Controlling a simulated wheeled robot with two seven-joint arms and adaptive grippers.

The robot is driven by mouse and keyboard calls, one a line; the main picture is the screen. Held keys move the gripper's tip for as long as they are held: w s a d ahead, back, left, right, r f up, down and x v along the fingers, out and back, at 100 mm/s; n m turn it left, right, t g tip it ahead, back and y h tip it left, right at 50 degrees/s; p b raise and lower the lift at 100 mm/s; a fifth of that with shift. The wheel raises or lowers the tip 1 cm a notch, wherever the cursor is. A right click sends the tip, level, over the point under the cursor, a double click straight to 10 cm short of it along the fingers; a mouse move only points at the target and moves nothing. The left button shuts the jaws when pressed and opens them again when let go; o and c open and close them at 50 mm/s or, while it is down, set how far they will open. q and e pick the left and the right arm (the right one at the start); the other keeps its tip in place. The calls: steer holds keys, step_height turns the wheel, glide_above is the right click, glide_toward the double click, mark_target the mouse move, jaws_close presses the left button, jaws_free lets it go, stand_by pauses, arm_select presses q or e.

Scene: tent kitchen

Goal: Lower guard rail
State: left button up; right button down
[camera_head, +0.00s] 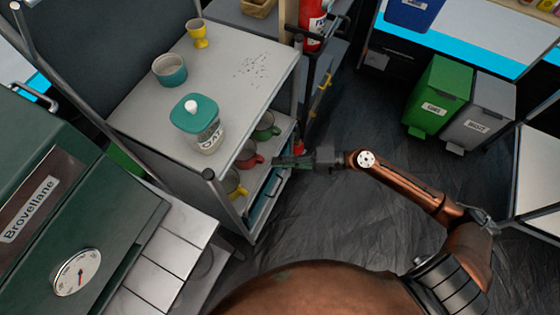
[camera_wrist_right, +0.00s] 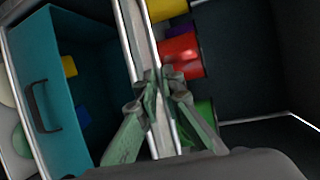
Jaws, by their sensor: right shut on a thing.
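My right gripper (camera_head: 292,161) reaches in from the right to the open side of the grey shelf cart (camera_head: 222,182), below its top. In the right wrist view its fingers (camera_wrist_right: 162,82) are closed around a pale metal rail (camera_wrist_right: 138,40) that runs lengthwise between them. I take this to be the guard rail; in the head view the gripper covers the spot it holds. My left gripper is not in view.
Red (camera_head: 247,156), green (camera_head: 265,126) and yellow (camera_head: 236,186) mugs stand on the shelf under the cart's top. A teal-lidded jar (camera_head: 205,132), a teal bowl (camera_head: 170,71) and a yellow egg cup (camera_head: 197,33) stand on top. Dark floor (camera_head: 335,220) is clear to the right.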

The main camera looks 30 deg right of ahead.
stand_by(0.5)
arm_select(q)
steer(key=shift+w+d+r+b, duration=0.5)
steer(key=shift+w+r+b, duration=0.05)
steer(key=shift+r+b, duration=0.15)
arm_select(e)
step_height(320, 180, down, 4)
steer(key=c, duration=2.1)
jaws_free()
steer(key=shift+s+d, duration=0.1)
